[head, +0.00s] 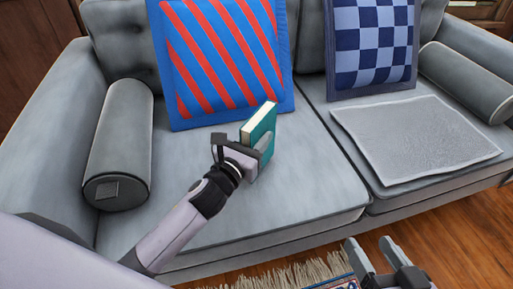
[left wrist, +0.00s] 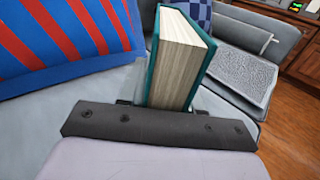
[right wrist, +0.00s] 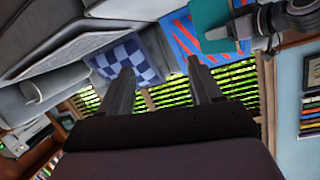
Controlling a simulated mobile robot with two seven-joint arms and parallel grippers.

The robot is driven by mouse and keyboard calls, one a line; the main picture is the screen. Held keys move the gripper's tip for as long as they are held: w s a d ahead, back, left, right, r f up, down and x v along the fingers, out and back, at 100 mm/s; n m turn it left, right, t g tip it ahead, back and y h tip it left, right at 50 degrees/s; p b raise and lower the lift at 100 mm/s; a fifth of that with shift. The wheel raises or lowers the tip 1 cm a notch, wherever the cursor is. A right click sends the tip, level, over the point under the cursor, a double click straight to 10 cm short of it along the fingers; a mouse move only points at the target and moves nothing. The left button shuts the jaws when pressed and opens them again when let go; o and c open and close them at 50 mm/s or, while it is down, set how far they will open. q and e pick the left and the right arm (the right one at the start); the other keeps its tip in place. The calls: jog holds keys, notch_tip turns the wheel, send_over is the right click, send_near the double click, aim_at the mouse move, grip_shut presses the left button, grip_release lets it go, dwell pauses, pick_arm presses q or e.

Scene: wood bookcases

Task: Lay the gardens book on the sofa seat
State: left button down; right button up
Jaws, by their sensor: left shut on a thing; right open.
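A teal book with cream pages (head: 260,126) stands on edge in my left gripper (head: 245,155), which is shut on it. The gripper and book are over the left cushion of the grey sofa seat (head: 300,185); I cannot tell whether the book touches the cushion. In the left wrist view the book (left wrist: 178,62) rises upright between the jaws, page edges facing the camera. Its title is not readable. My right gripper (head: 385,255) is open and empty in front of the sofa, low at the bottom of the head view. Its two fingers (right wrist: 157,85) show apart in the right wrist view.
A blue and red striped cushion (head: 225,60) leans on the backrest behind the book. A checked blue cushion (head: 372,42) leans further right. A grey bolster (head: 120,140) lies at the left arm. A flat grey pad (head: 418,138) covers part of the right seat.

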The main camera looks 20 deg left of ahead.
pick_arm(q)
jog(key=shift+f, duration=0.65)
pick_arm(e)
jog(key=shift+d, duration=0.3)
pick_arm(q)
jog(key=shift+f, duration=0.2)
jog(key=c, duration=0.8)
grip_release()
jog(key=shift+o, duration=0.2)
pick_arm(e)
jog(key=shift+s, duration=0.1)
pick_arm(q)
jog(key=shift+r, duration=0.15)
pick_arm(e)
jog(key=shift+r, duration=0.1)
